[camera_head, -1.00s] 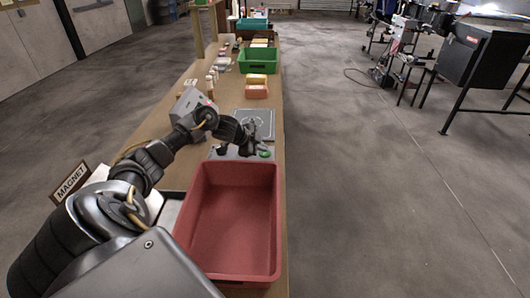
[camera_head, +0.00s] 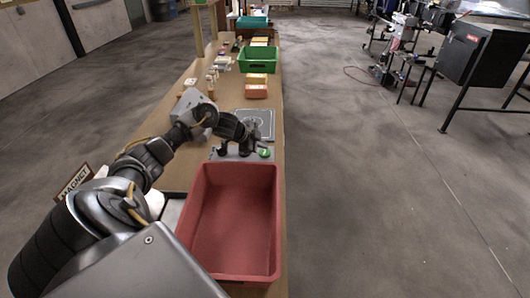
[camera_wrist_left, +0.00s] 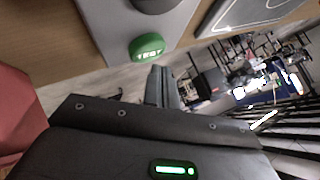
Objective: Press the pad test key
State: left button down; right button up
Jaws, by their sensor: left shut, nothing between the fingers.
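The green round pad test key (camera_head: 265,153) sits at the right end of a grey panel (camera_head: 232,155) behind the red bin. In the left wrist view the key (camera_wrist_left: 146,46) carries pale lettering and looks raised. My left gripper (camera_head: 246,149) is shut and empty, just left of the key in the head view. In the wrist view its fingertips (camera_wrist_left: 161,72) show just below the key, with a small gap in the picture; whether they touch it cannot be told. A dark round knob (camera_wrist_left: 155,4) is on the same panel. My right gripper is not in view.
The red bin (camera_head: 190,225) stands empty in front of the panel. A grey plate with a circle marking (camera_head: 257,122) lies behind it. Orange blocks (camera_head: 256,91) and a green bin (camera_head: 258,66) stand farther along the bench. Open floor lies to the right.

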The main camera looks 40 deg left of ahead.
aim_at(262, 153)
pick_arm(q)
jog(key=shift+r+p, duration=2.35)
jog(key=shift+r, duration=0.2)
jog(key=shift+f, duration=0.1)
